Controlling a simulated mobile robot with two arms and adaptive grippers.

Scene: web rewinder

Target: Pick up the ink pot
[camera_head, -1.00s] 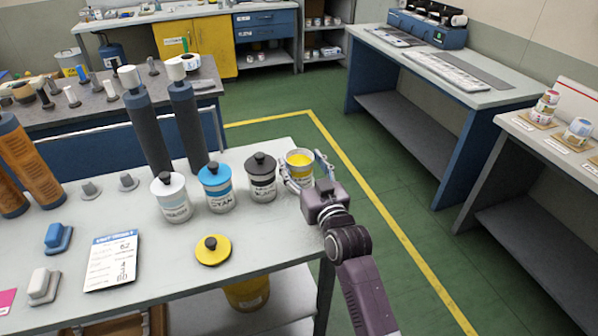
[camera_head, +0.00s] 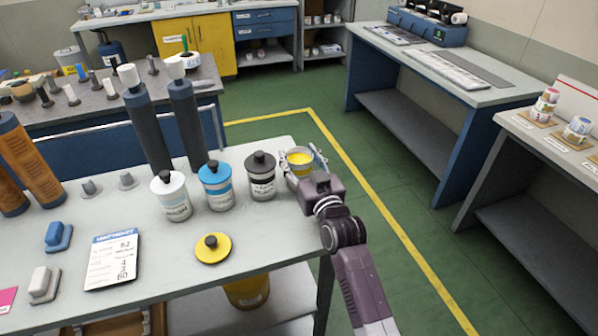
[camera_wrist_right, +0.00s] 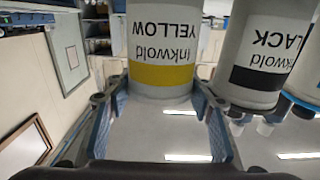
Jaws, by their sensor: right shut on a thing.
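The open yellow ink pot (camera_head: 300,159), with yellow ink showing at its top, stands at the right end of the near table. My right gripper (camera_head: 303,168) has its fingers on both sides of it and is shut on it. In the right wrist view the pot (camera_wrist_right: 161,45) shows inverted, its "Inkwold YELLOW" label and yellow band between the two blue-grey fingers. The gripper hides the pot's lower part in the head view, so I cannot tell whether it touches the table. My left gripper is not in view.
A black ink pot (camera_head: 262,178) stands close left of the yellow one, then a cyan pot (camera_head: 216,187) and a white-lidded pot (camera_head: 171,197). A yellow lid (camera_head: 213,249) lies in front. The table's right edge is close; green floor is clear beyond.

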